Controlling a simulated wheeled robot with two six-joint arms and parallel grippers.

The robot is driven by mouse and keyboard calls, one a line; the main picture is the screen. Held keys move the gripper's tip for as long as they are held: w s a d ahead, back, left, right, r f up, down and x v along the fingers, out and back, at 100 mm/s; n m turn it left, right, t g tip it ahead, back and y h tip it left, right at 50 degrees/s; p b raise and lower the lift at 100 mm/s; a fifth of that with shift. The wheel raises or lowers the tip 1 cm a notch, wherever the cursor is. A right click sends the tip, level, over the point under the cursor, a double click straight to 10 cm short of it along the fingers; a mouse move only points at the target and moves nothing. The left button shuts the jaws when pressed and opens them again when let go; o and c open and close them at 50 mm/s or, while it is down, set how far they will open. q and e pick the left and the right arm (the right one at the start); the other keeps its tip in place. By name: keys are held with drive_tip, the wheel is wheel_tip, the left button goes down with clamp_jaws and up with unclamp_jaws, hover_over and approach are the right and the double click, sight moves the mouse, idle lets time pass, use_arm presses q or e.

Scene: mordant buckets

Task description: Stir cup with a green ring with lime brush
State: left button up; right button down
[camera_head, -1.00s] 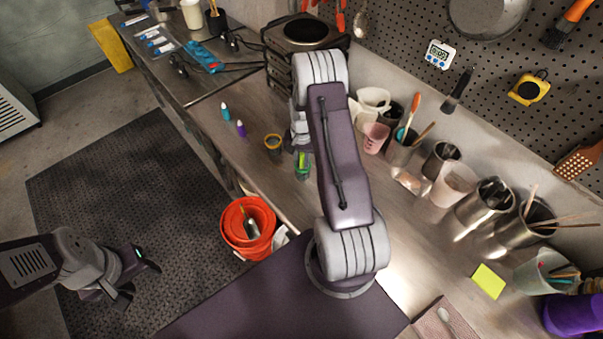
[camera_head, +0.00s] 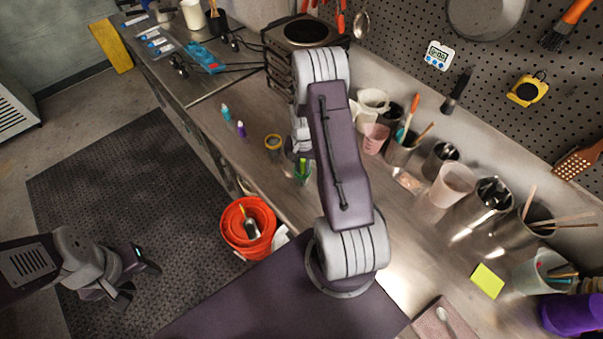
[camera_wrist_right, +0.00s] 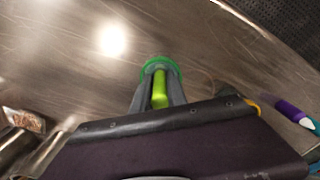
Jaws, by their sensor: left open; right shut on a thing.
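The cup with a green ring (camera_head: 303,175) stands on the steel bench beside my right arm, which hides part of it. In the right wrist view its green rim (camera_wrist_right: 150,66) shows just beyond the fingertips. My right gripper (camera_wrist_right: 158,103) is shut on the lime brush (camera_wrist_right: 159,88), whose far end reaches into the ring of the cup. The brush's lower end is hidden. In the head view that gripper is mostly hidden by my arm. My left gripper (camera_head: 138,281) is open and empty over the dark floor mat at lower left.
A yellow-rimmed cup (camera_head: 273,143) and two small marker-like items, one purple (camera_head: 241,129), stand left of the ringed cup. Several containers of tools, including a pink cup (camera_head: 375,138), line the wall side. Orange buckets (camera_head: 248,228) stand below the bench edge.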

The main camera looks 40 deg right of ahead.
drive_tip(key=shift+w+d, duration=0.3)
drive_tip(key=shift+d, duration=0.4)
drive_tip(key=shift+w+b, duration=0.3)
drive_tip(key=shift+w, duration=0.35)
drive_tip(key=shift+w+a, duration=0.3)
drive_tip(key=shift+a, duration=0.35)
drive_tip(key=shift+s+a, duration=0.4)
drive_tip(key=shift+a, duration=0.15)
drive_tip(key=shift+s+p, duration=0.3)
drive_tip(key=shift+s, duration=0.35)
drive_tip(key=shift+s+d, duration=0.3)
drive_tip(key=shift+d, duration=0.35)
drive_tip(key=shift+w+d, duration=0.4)
drive_tip(key=shift+d, duration=0.15)
drive_tip(key=shift+w+b, duration=0.3)
drive_tip(key=shift+w, duration=0.35)
drive_tip(key=shift+w+a, duration=0.3)
drive_tip(key=shift+a, duration=0.35)
drive_tip(key=shift+s+a, duration=0.4)
drive_tip(key=shift+a, duration=0.15)
drive_tip(key=shift+s+p, duration=0.3)
drive_tip(key=shift+s, duration=0.35)
drive_tip(key=shift+w+d, duration=0.4)
drive_tip(key=shift+d, duration=0.25)
